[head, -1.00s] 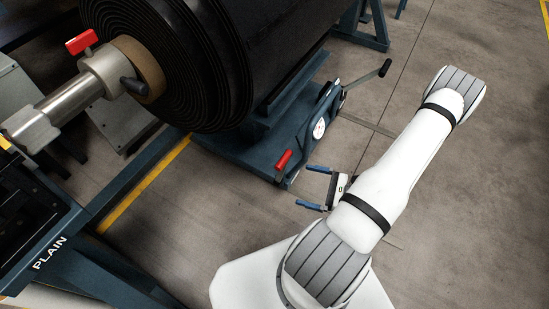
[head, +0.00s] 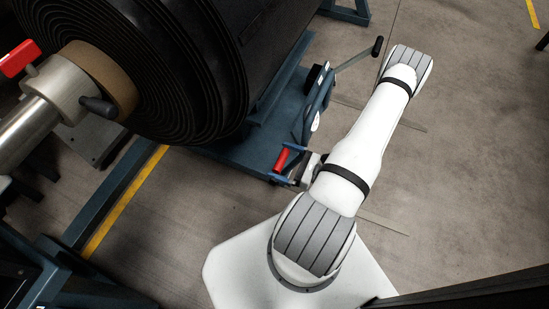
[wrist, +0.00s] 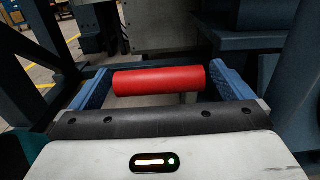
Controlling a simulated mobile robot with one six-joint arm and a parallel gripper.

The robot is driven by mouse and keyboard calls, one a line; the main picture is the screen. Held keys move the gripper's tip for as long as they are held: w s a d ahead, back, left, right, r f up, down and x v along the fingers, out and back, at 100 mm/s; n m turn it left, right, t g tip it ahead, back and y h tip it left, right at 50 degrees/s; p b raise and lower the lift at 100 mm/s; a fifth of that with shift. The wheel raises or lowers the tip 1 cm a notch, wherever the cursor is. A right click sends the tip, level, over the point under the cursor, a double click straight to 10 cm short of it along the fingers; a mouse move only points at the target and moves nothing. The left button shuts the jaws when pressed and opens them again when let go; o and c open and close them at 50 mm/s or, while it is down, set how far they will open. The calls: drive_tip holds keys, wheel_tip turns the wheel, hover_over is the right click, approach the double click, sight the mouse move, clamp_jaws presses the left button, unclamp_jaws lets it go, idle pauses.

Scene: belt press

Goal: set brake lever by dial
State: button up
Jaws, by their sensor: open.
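The brake lever's red grip (head: 281,159) stands at the front corner of the blue roll stand (head: 233,160). In the wrist view the red grip (wrist: 158,80) lies crosswise between the blue fingers. My gripper (head: 285,165) is open, with one finger beyond each end of the grip. A small gap shows at each end in the wrist view; the right one is very narrow. The white dial (head: 316,121) on the stand's side is seen at a steep angle, and its marks cannot be read. My arm reaches in from the right.
A large black belt roll (head: 175,75) fills the upper left, on a metal shaft (head: 30,130) with a red handle (head: 18,59). A crank with a black knob (head: 377,46) sticks out behind the dial. Open floor (head: 470,150) lies to the right.

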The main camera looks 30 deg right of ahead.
drive_tip(key=shift+x, duration=1.3)
drive_tip(key=shift+c, duration=0.6)
